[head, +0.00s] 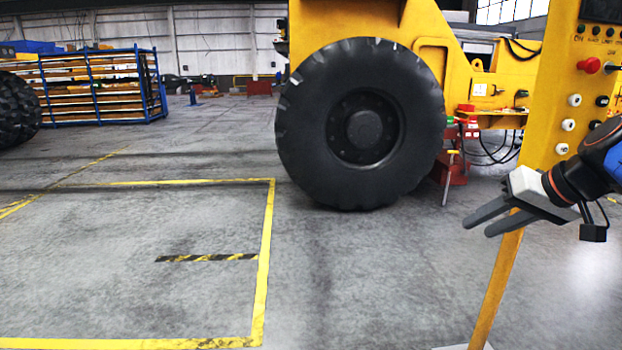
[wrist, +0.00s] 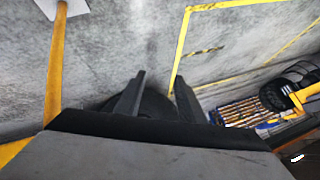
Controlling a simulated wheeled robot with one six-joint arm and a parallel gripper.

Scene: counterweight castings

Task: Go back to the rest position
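My gripper (head: 476,227) is at the right of the head view, in front of the yellow control post (head: 550,120). Its two dark fingers point left and slightly down, with nothing between them. In the wrist view my gripper (wrist: 159,78) shows its fingers apart and empty, with the floor and part of a dark tyre (wrist: 158,104) beyond. No object is held.
A yellow machine (head: 470,75) with a big black wheel (head: 362,125) stands behind. A blue rack (head: 90,85) is at the back left. Yellow floor lines (head: 266,240) mark a clear floor area at the left. The post's leg (head: 497,285) stands below my gripper.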

